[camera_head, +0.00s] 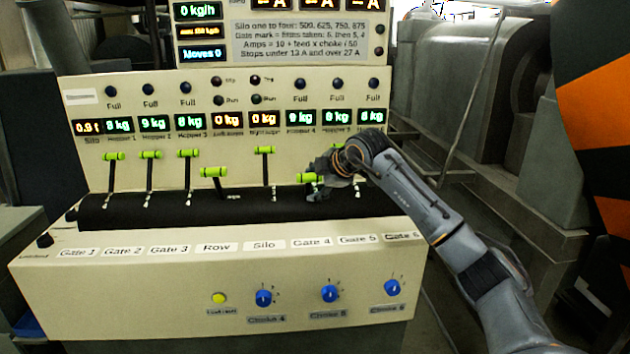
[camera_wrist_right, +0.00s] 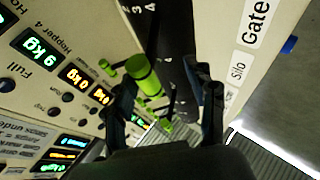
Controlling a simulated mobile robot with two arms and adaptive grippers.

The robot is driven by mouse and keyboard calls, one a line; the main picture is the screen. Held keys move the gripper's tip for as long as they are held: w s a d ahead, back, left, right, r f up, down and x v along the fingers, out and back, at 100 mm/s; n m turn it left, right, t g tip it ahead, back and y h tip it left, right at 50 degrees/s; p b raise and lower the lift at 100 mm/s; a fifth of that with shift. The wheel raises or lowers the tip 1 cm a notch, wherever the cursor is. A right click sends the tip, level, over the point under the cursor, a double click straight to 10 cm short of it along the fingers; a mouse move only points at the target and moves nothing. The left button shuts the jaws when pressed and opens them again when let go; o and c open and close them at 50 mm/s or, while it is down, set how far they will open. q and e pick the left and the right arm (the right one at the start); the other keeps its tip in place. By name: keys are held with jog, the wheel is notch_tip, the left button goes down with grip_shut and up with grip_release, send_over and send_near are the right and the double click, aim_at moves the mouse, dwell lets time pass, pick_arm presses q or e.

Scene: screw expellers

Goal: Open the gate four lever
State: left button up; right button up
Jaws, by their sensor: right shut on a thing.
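The gate four lever (camera_head: 309,179) has a green T-handle and stands above the Gate 4 label (camera_head: 312,243). Its handle sits lower and nearer the front than those of gates one to three. My right gripper (camera_head: 333,172) is shut on this lever, reaching in from the right. In the right wrist view the green handle (camera_wrist_right: 144,76) shows between the two dark fingers of the right gripper (camera_wrist_right: 165,98). My left gripper is not in view.
Gate one (camera_head: 113,156), gate two (camera_head: 150,154) and gate three (camera_head: 188,153) levers stand up to the left. The row lever (camera_head: 213,172) is lowered; the silo lever (camera_head: 265,150) stands upright beside gate four. Blue choke knobs (camera_head: 263,297) line the front panel.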

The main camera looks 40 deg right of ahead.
jog(key=shift+a+f, duration=0.1)
jog(key=shift+f, duration=0.2)
jog(key=v, duration=1.2)
jog(key=shift+r, duration=0.3)
